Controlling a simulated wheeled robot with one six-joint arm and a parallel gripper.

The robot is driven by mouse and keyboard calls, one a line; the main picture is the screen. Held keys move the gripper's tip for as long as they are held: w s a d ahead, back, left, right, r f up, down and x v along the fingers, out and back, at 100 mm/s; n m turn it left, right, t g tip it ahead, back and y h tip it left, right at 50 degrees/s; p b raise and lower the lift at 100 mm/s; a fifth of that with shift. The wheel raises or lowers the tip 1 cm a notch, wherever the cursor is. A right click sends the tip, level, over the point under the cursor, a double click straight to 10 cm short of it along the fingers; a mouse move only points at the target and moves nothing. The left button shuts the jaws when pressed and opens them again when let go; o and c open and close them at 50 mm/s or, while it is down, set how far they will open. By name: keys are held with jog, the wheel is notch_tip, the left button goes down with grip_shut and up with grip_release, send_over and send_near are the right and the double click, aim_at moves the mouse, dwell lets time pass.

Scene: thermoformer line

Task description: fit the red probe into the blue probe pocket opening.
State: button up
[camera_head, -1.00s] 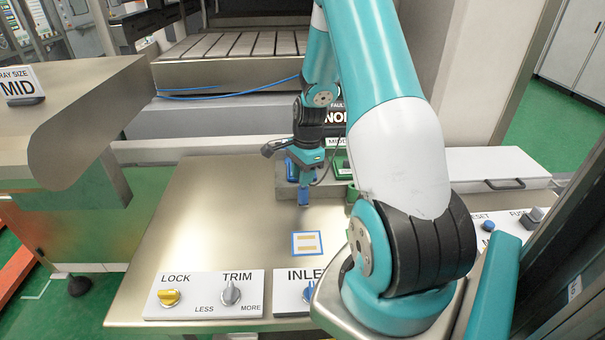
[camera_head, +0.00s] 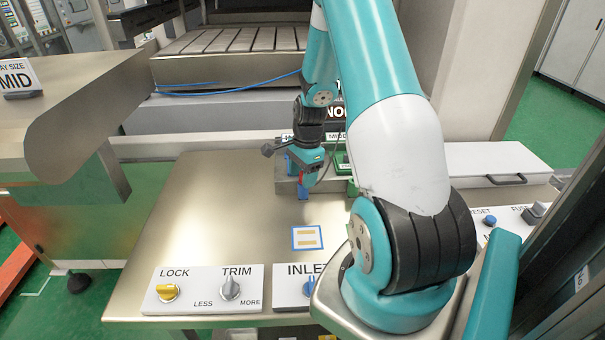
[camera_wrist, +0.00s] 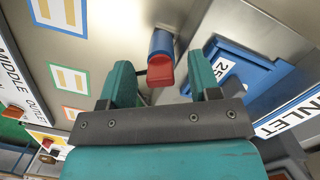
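My gripper (camera_wrist: 162,88) is open in the wrist view, its two teal fingers on either side of a red block (camera_wrist: 160,76), with a gap showing on both sides. Beyond the red block, in line with it, is a blue rounded body (camera_wrist: 162,43). I cannot tell whether these are one piece. In the head view the blue body (camera_head: 303,194) stands below my tilted gripper (camera_head: 310,182), above the metal table. To the right in the wrist view is a blue holder (camera_wrist: 250,67) with a "25" label. In the head view it is mostly hidden behind my gripper.
A blue-framed patch (camera_head: 307,238) lies on the table (camera_head: 205,205); a green-framed one (camera_wrist: 68,78) shows in the wrist view. A green holder (camera_head: 355,158) is right of my gripper. Knob panels (camera_head: 205,290) line the front edge. The table's left side is clear.

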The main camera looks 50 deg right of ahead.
notch_tip(320, 180, up, 17)
jog(key=d+b, duration=0.2)
jog(key=b, duration=0.1)
jog(key=shift+s+r, duration=0.15)
jog(key=shift+s, duration=0.2)
jog(key=a+r+n+b, duration=0.1)
jog(key=a+n+b, duration=0.1)
jog(key=a+n, duration=1.7)
jog(key=s+a+n+y, duration=0.1)
jog(key=s+a+n, duration=0.4)
jog(key=a, duration=0.5)
jog(key=s+a+n+y, duration=0.1)
jog(key=s+a+n, duration=0.4)
jog(key=s+a, duration=0.4)
jog(key=shift+s+a+f+y+b, duration=0.3)
jog(key=shift+a+f+y, duration=0.1)
jog(key=shift+a, duration=0.7)
